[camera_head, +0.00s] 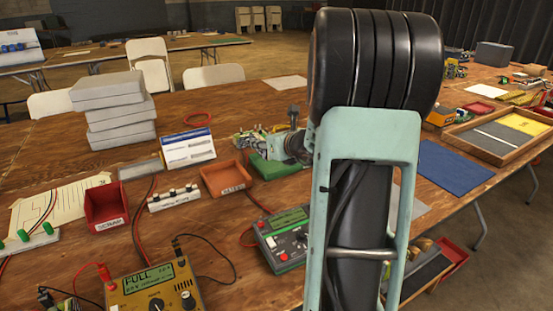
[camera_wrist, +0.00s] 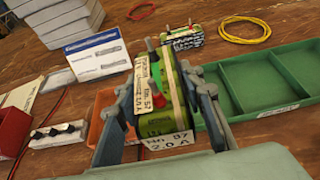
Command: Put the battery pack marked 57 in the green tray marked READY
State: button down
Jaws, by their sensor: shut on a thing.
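The battery pack (camera_wrist: 160,118) is green, with red and dark terminals and white labels reading 57. My gripper (camera_wrist: 160,85) is shut on its sides in the wrist view, one grey finger at each side. A green tray (camera_wrist: 240,112) with several compartments lies to the right of the held pack. The tray's front label is too small to read. In the head view my gripper (camera_head: 292,145) is partly hidden behind my arm, above a green edge (camera_head: 268,170). My arm hides most of that area and the held pack is unclear there.
An orange bin (camera_head: 225,178) stands left of my gripper, with a white sign (camera_head: 188,147) behind it. A red SCRAP bin (camera_head: 106,205), stacked grey boxes (camera_head: 115,112) and meters (camera_head: 155,295) lie further left. Another pack (camera_wrist: 192,37) lies behind the held one.

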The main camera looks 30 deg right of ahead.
jog(key=b, duration=0.2)
send_over(272, 166)
jog(key=f, duration=0.6)
jog(key=shift+s+a+f, duration=0.2)
jog(key=shift+a+f, duration=0.05)
jog(key=shift+w+d+f, duration=0.1)
jog(key=shift+d+f, duration=0.05)
jog(key=shift+f, duration=0.1)
jog(key=shift+w+d+f+b, duration=0.15)
jog(key=shift+f+b, duration=0.45)
jog(key=shift+f, duration=1.1)
jog(key=shift+f, duration=0.1)
jog(key=shift+f, duration=0.1)
jog(key=c, duration=1.3)
grip_release()
